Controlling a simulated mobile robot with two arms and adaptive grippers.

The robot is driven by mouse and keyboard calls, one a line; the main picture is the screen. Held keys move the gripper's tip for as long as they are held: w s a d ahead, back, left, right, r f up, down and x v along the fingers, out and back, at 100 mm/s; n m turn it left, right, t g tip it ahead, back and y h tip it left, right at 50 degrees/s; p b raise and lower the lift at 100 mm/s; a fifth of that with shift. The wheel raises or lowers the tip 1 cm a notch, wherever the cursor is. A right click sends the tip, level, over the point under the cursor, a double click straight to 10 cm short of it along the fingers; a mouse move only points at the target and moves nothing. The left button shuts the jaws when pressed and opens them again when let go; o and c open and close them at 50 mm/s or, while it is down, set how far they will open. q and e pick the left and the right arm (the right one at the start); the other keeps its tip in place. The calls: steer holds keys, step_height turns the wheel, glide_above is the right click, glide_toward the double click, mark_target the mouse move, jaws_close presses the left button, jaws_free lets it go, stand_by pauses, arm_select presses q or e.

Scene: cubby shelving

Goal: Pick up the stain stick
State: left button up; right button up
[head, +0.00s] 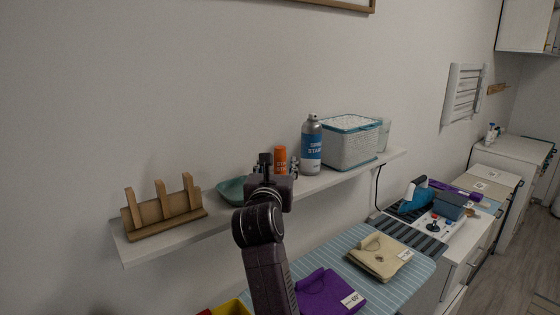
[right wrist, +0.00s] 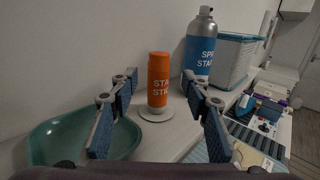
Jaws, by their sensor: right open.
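The stain stick (head: 280,157) is an upright orange cylinder on the wall shelf, partly hidden behind my right gripper in the head view. The stick appears beyond the fingertips; contact is not visible. My left gripper is not in view.
On the shelf (head: 160,239), a spray starch can (head: 311,150) and a lidded white basket (head: 350,146) stand right of the stick. A teal dish (right wrist: 60,140) lies left, and a wooden rack (head: 160,212) farther left. An ironing board (head: 335,263) with folded clothes is below.

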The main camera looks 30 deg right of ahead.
mark_target(279, 157)
steer(key=shift+w+d+r+p, duration=0.15)
steer(key=shift+w+r+p, duration=0.1)
steer(key=shift+r+p, duration=0.1)
steer(key=p+x, duration=0.1)
steer(key=x, duration=0.2)
steer(key=shift+w+f, duration=0.1)
steer(key=shift+w, duration=0.05)
steer(key=shift+w+d+f+p, duration=0.25)
steer(key=shift+w+d+p, duration=0.1)
steer(key=shift+w+d, duration=0.35)
steer(key=c, duration=0.7)
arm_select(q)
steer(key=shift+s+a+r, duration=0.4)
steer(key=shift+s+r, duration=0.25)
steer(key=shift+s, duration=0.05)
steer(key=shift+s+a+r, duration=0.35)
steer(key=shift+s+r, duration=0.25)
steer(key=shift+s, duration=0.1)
arm_select(e)
steer(key=shift+a+r, duration=0.1)
jaws_close()
